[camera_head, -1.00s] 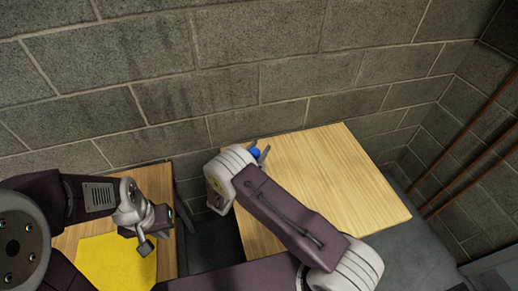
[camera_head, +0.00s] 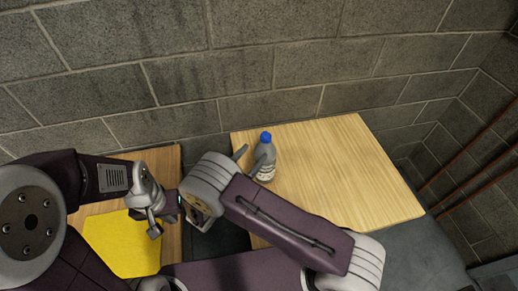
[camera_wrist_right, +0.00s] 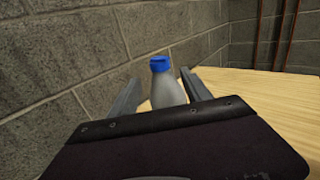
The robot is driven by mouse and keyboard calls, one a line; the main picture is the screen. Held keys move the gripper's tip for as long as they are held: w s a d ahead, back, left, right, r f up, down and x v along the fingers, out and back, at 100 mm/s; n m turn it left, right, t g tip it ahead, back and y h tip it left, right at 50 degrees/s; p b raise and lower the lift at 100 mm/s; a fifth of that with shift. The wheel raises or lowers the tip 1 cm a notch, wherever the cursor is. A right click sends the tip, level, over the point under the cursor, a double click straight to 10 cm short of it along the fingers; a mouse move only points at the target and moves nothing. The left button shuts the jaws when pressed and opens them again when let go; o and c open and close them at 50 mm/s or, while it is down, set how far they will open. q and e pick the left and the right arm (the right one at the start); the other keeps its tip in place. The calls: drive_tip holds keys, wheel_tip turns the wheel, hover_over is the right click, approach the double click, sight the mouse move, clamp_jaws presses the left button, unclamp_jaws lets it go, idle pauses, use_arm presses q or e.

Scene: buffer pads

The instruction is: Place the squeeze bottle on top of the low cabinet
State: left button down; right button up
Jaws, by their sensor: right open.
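The squeeze bottle (camera_head: 266,163), greyish with a blue cap, stands upright near the left edge of the right-hand wooden top (camera_head: 335,170), which looks like the low cabinet's top. My right gripper (camera_head: 251,157) is open at the bottle's left. In the right wrist view the bottle (camera_wrist_right: 166,90) shows between the two spread fingers (camera_wrist_right: 160,92), with its lower part hidden by my gripper body. Whether a finger touches it I cannot tell. My left gripper (camera_head: 166,220) hangs above the left wooden surface, its jaw opening unclear.
A yellow pad (camera_head: 115,245) lies on the left wooden surface (camera_head: 165,165). A dark gap separates the two tops. A block wall (camera_head: 300,60) runs close behind both. The right top is clear to the right of the bottle.

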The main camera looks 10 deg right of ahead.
drive_tip(key=shift+s, duration=0.1)
drive_tip(key=s+d+m+g, duration=0.75)
drive_tip(key=d+g, duration=0.25)
drive_tip(key=d, duration=0.2)
drive_tip(key=s+m+g+y, duration=0.1)
drive_tip(key=s+m+y, duration=0.3)
drive_tip(key=m, duration=0.6)
drive_tip(key=s+a+m+g+y, duration=0.1)
drive_tip(key=s+m+y, duration=0.4)
drive_tip(key=m+y, duration=0.3)
drive_tip(key=shift+a+r+m, duration=0.15)
drive_tip(key=shift+r+m, duration=0.05)
drive_tip(key=shift+m, duration=0.95)
